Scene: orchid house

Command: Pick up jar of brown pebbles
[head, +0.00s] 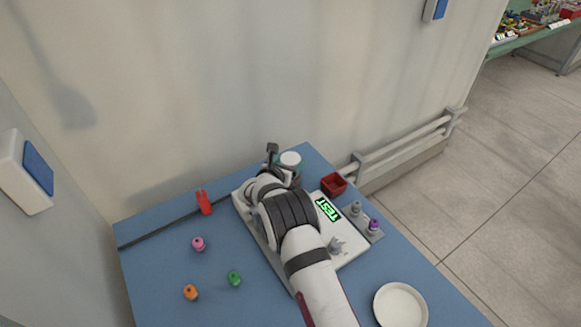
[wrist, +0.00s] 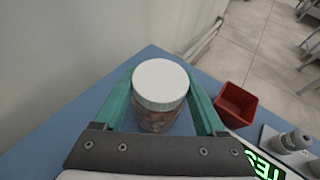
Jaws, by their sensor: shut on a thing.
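The jar of brown pebbles (wrist: 160,92) has a white lid and clear walls with brown contents showing low down. In the wrist view it stands upright between the two green fingers of my gripper (wrist: 162,108), which are shut on it. In the head view the jar (head: 290,160) shows its white lid near the far corner of the blue table, beyond my wrist. My arm hides most of its body and the fingers there. I cannot tell whether the jar's base touches the table.
A red square pot (head: 333,185) stands close right of the jar. A white panel with a green lit "TEST" sign (head: 328,209) lies under my arm. Small grey and purple-topped items (head: 374,227) stand right of it. A white dish (head: 400,305) is at the front right. The wall is close behind.

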